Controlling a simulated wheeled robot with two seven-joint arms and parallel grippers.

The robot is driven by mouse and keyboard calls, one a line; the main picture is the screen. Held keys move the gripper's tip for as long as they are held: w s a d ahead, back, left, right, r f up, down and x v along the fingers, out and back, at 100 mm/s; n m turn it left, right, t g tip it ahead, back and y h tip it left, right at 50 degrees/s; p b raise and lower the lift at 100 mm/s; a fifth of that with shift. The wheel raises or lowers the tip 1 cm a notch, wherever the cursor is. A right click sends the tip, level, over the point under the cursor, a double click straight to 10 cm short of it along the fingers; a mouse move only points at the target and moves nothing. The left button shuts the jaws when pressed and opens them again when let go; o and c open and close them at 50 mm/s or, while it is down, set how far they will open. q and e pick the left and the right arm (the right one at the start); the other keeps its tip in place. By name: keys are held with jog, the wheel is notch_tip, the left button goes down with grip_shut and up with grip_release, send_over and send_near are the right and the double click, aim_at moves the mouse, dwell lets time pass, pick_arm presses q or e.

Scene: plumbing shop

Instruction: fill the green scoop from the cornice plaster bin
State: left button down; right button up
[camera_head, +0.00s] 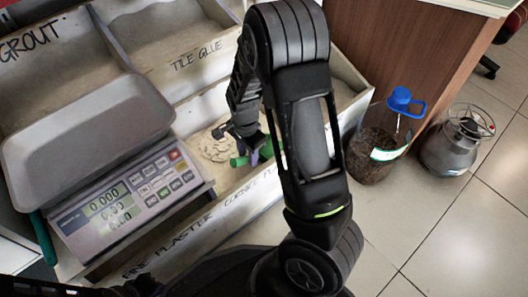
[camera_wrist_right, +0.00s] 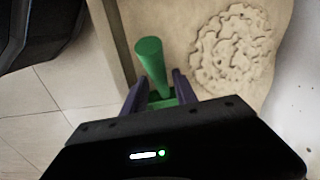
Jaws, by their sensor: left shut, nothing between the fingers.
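The green scoop (camera_head: 239,161) is in the cornice plaster bin (camera_head: 222,178), close to its labelled front wall. My right gripper (camera_head: 262,152) reaches down into this bin and is shut on the scoop. In the right wrist view the green handle (camera_wrist_right: 150,62) sticks out between the purple fingers (camera_wrist_right: 158,92). The scoop's bowl is hidden, so I cannot tell whether it holds plaster. A lumpy pale plaster heap (camera_head: 216,146) lies beside the scoop and also shows in the wrist view (camera_wrist_right: 232,48). My left gripper (camera_head: 40,288) shows dark at the bottom left edge, shut and empty.
A scale (camera_head: 130,200) with a grey pan (camera_head: 85,140) stands left of the bin. Grout and tile glue bins (camera_head: 185,62) lie behind.

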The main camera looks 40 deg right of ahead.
grip_shut()
dwell(1.0)
